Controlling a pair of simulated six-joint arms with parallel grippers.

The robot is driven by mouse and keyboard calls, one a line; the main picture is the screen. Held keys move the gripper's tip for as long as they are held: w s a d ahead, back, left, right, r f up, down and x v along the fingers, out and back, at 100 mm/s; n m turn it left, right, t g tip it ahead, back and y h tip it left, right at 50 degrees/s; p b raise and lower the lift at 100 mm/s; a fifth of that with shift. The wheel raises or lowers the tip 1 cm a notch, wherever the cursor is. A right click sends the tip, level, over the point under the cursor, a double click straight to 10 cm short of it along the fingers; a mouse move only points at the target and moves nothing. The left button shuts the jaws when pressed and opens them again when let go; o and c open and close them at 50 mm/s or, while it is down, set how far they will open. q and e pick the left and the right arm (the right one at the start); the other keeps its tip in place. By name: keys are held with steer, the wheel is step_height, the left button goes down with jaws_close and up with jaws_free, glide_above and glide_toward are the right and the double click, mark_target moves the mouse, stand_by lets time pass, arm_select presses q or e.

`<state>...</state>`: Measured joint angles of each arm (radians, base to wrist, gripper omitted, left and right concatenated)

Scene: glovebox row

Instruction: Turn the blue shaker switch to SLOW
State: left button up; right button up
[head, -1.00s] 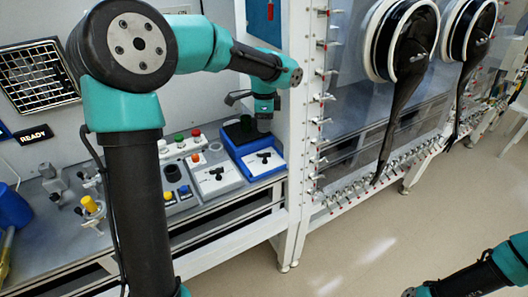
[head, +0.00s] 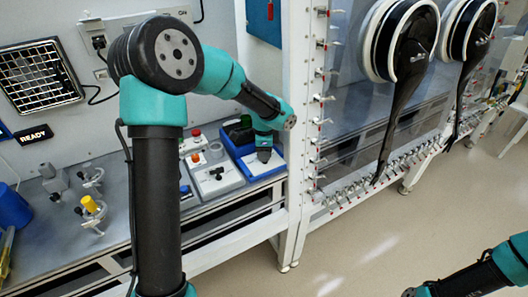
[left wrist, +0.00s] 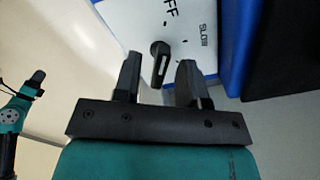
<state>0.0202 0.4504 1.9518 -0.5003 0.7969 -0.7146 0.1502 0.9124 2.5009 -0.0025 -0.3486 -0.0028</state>
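The blue shaker (head: 235,148) stands on the bench at the foot of the cabinet post, with a white front panel (head: 277,164). In the left wrist view its panel (left wrist: 205,60) carries part of the word OFF and the word SLOW. The black switch knob (left wrist: 160,52) stands out from the panel. My left gripper (left wrist: 161,62) is open, with one finger on each side of the knob and visible gaps to it. In the head view the left gripper (head: 264,154) is over the panel and hides the knob. My right gripper (head: 412,293) is at the bottom edge, partly cut off.
A similar white-panelled device (head: 215,178) with a black knob stands just left of the shaker. A dark green vessel (head: 240,130) sits on the shaker. A white post (head: 298,120) with several valves rises close on the right. The floor in front is clear.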

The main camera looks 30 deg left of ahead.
arm_select(q)
steer(key=shift+c, duration=0.3)
jaws_close()
